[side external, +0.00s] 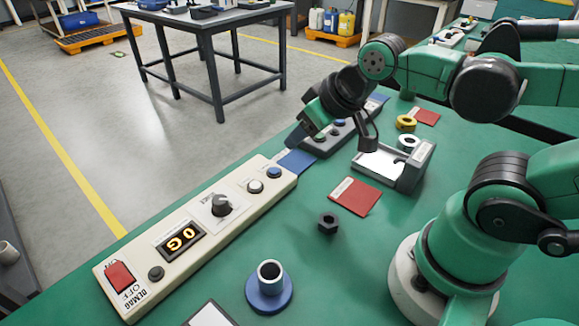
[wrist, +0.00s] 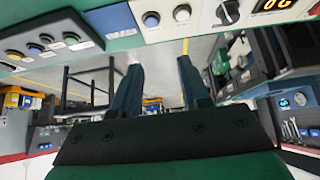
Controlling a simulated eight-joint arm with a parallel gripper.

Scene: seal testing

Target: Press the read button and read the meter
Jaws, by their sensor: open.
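A cream control panel (side external: 200,245) lies along the table's left edge. Its lit meter display (side external: 180,242) shows 0G, upside down in the side view; part of it also shows in the wrist view (wrist: 274,5). The panel has a blue button (side external: 274,172), a white button (side external: 255,186), a black knob (side external: 221,205), a dark button (side external: 156,273) and a red switch (side external: 120,275). I cannot tell which button is the read button. My gripper (side external: 297,136) is above the table beyond the panel's far end, empty, with its fingers (wrist: 160,68) apart, touching nothing.
A grey panel (side external: 330,139) with several buttons stands just beyond the cream one, close to my gripper. A grey fixture (side external: 412,168), a red card (side external: 355,197), a black nut (side external: 328,223) and a blue flanged part (side external: 269,289) stand on the green table (side external: 270,220).

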